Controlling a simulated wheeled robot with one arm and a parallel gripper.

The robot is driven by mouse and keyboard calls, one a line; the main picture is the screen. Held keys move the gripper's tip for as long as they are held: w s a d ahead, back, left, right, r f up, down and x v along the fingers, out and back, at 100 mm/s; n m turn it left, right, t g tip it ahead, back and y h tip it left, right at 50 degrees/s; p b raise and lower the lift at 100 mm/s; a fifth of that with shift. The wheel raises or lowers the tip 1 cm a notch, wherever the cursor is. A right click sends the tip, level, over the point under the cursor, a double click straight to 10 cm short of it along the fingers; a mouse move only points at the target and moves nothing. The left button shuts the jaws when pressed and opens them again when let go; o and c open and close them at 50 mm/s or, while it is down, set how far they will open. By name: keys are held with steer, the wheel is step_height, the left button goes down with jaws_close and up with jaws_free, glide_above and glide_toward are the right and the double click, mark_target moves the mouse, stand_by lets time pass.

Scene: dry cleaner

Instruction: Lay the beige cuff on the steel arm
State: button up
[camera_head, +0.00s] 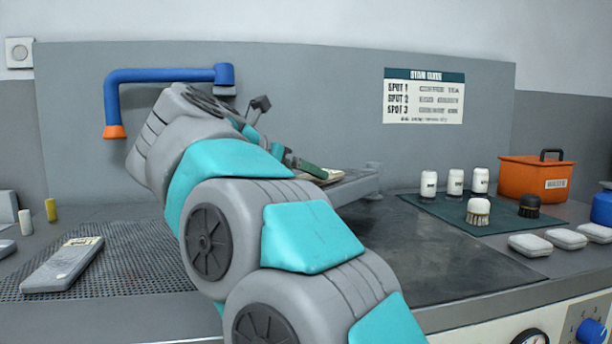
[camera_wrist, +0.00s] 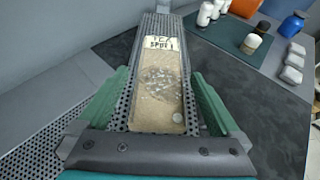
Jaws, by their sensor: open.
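The beige cuff (camera_wrist: 155,98) lies lengthwise along the top of the perforated steel arm (camera_wrist: 122,115). My own arm hides most of the rest there.
A green mat (camera_head: 450,208) at right holds white bottles and brushes, with an orange box (camera_head: 536,178) behind. White pads (camera_head: 568,238) lie in front. A blue pipe (camera_head: 165,76) with an orange nozzle stands back left. A tagged grey slab (camera_head: 60,267) lies on the perforated grille.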

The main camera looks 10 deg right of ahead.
steer(key=b+v, duration=0.1)
steer(key=v, duration=0.7)
steer(key=shift+a+f, duration=0.1)
steer(key=shift+a, duration=0.05)
steer(key=shift+s+a+r, duration=0.35)
steer(key=shift+s+a, duration=0.05)
steer(key=shift+s, duration=0.1)
